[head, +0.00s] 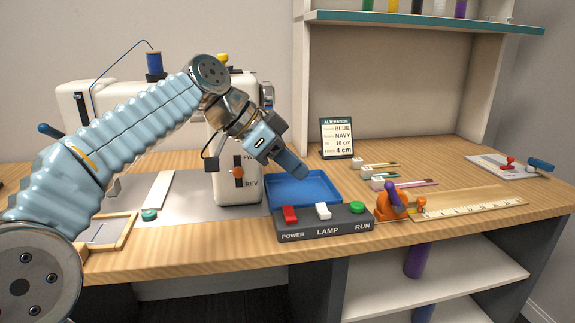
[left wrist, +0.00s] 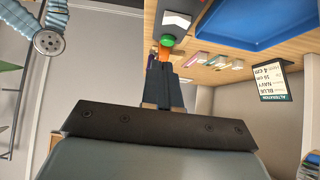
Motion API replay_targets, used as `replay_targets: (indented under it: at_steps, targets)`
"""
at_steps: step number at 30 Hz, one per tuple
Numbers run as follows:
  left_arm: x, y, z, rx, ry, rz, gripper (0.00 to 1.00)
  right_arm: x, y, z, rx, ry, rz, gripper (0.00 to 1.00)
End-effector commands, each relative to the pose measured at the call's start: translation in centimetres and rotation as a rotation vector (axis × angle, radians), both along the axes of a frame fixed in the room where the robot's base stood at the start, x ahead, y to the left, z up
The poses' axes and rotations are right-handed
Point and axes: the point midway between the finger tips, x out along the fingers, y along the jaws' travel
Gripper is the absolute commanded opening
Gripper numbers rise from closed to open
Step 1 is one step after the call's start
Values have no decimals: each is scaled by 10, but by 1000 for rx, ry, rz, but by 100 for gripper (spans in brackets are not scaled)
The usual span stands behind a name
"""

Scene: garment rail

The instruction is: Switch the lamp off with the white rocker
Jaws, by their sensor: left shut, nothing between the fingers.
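Which way the white rocker is tipped I cannot tell. My left gripper (head: 303,173) is shut and empty, above the blue tray behind the box, apart from the rocker. In the left wrist view, the shut fingers (left wrist: 170,82) point toward the green button (left wrist: 167,41), with the white rocker (left wrist: 177,19) beyond it. I cannot make out the lamp. My right gripper is not in view.
The blue tray (head: 325,184) lies directly behind the box. The white sewing machine (head: 233,190) stands left of it. An orange tool with a purple part (head: 391,205) sits close on the right, beside a ruler (head: 480,207). An order card (head: 337,138) stands behind.

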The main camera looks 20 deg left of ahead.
Motion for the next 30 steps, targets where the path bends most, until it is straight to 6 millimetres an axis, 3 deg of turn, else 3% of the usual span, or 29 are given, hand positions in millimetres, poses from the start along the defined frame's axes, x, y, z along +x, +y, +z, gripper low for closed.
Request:
replay_targets:
  at_steps: [8, 15, 30]
  targets:
    - [23, -35, -44, 1, 4, -1, 0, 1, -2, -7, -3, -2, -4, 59]
    - [23, -34, -76, 1, 2, 1, 0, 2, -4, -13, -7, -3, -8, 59]
    - [23, -34, -83, 2, -1, 1, 0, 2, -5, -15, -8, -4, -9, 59]
